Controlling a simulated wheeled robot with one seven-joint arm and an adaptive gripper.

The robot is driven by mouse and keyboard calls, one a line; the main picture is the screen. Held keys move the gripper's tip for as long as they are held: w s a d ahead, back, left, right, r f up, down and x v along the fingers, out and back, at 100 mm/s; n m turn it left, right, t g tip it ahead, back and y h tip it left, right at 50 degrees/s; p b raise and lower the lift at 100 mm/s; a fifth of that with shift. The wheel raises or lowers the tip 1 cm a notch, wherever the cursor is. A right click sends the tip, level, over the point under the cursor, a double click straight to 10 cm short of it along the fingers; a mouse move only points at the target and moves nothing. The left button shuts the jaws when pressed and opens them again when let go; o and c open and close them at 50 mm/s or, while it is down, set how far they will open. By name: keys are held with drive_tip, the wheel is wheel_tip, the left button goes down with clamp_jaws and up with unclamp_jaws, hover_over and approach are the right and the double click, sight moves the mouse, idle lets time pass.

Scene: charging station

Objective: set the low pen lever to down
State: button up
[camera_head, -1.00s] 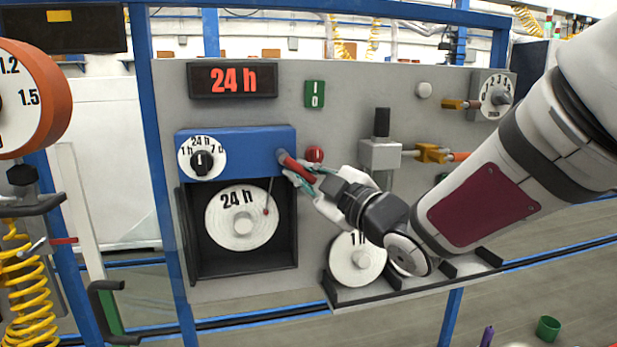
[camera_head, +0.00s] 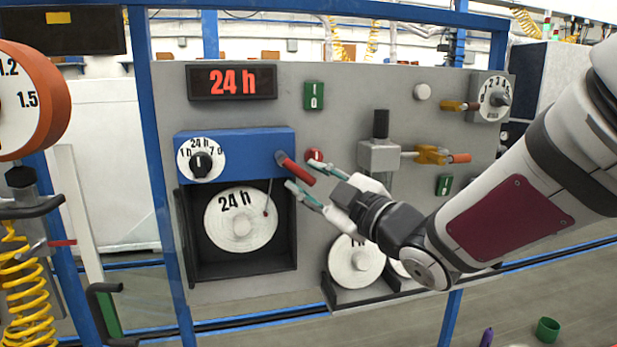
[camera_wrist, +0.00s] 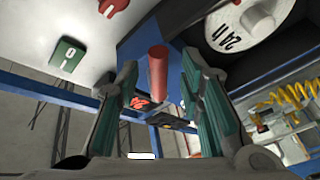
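The low pen lever, a red rod (camera_head: 296,168), sticks out of the lower right of the blue recorder box (camera_head: 250,150) and slants down to the right in the head view. My gripper (camera_head: 301,176) is open at the lever's free end, one finger above it and one below. In the wrist view the red lever (camera_wrist: 158,72) stands between the two spread fingers (camera_wrist: 155,85), with gaps on both sides. Below the box, the thin pen arm (camera_head: 269,192) reaches down to the white 24 h disc (camera_head: 225,225).
A grey valve block with a black knob (camera_head: 380,155) and an orange-handled fitting (camera_head: 430,154) are farther right. Spare white discs (camera_head: 357,262) sit in a rack below my gripper. A dial (camera_head: 201,160) is at the box's left.

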drive_tip(key=v, duration=0.5)
drive_tip(key=shift+d, duration=0.1)
drive_tip(key=s+d+f+m+g+h, duration=0.1)
drive_tip(key=s+d+f+m+h, duration=0.1)
drive_tip(key=d+m+h, duration=0.4)
drive_tip(key=s+d+f+m+g+h, duration=0.1)
drive_tip(key=d+f+m+h, duration=0.3)
drive_tip(key=d, duration=0.4)
drive_tip(key=s+d+f+m+g+h, duration=0.1)
drive_tip(key=s+f+m+g, duration=0.1)
drive_tip(key=s, duration=0.8)
drive_tip(key=s+d+f+m+g+h, duration=0.1)
drive_tip(key=s+m+g, duration=0.4)
drive_tip(key=s, duration=0.6)
wheel_tip(320, 180, down, 3)
drive_tip(key=shift+d+r+m+g, duration=0.2)
drive_tip(key=shift+d+m+g, duration=0.15)
drive_tip(key=shift+d, duration=0.35)
